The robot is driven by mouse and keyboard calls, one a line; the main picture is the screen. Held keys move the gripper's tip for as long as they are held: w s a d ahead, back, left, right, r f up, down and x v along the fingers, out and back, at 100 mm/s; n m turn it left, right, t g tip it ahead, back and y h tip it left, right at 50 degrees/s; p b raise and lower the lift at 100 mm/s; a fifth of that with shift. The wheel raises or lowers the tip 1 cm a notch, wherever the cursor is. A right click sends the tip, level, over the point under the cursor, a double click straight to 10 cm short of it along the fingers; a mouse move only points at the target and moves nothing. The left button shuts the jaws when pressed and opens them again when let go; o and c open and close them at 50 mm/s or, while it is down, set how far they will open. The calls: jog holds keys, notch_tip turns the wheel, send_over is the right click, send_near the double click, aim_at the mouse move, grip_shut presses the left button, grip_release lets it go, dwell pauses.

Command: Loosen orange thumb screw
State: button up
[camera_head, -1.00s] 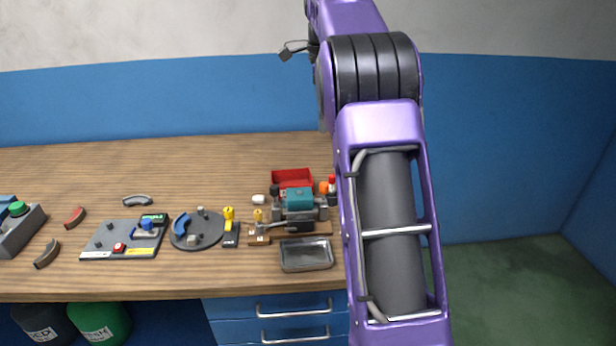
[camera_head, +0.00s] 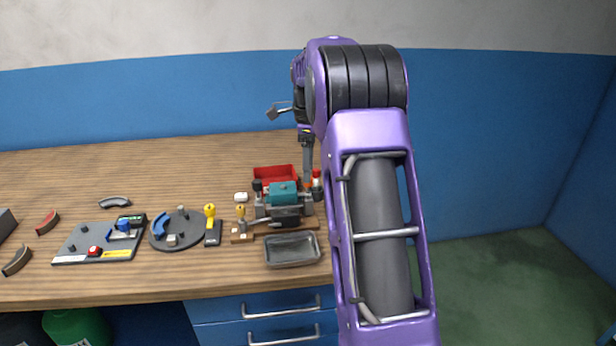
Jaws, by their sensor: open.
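The orange thumb screw (camera_head: 309,186) shows only as a small orange patch at the back right of the teal-topped device (camera_head: 283,188). My gripper (camera_head: 307,181) reaches down from above, with its fingertips at or just in front of the orange patch. The fingers are seen edge-on and overlap, so the gap between them and any contact with the screw cannot be made out. The gripper is open. My purple arm covers the area to the right.
A red bin (camera_head: 275,174) stands behind the device, and a red-capped bottle (camera_head: 317,178) is close on the right. A grey metal tray (camera_head: 292,249) lies in front. A round grey plate (camera_head: 177,230) and a flat panel (camera_head: 98,243) are to the left. The back of the table is clear.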

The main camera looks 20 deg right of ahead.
jog(key=shift+f, duration=0.95)
grip_shut()
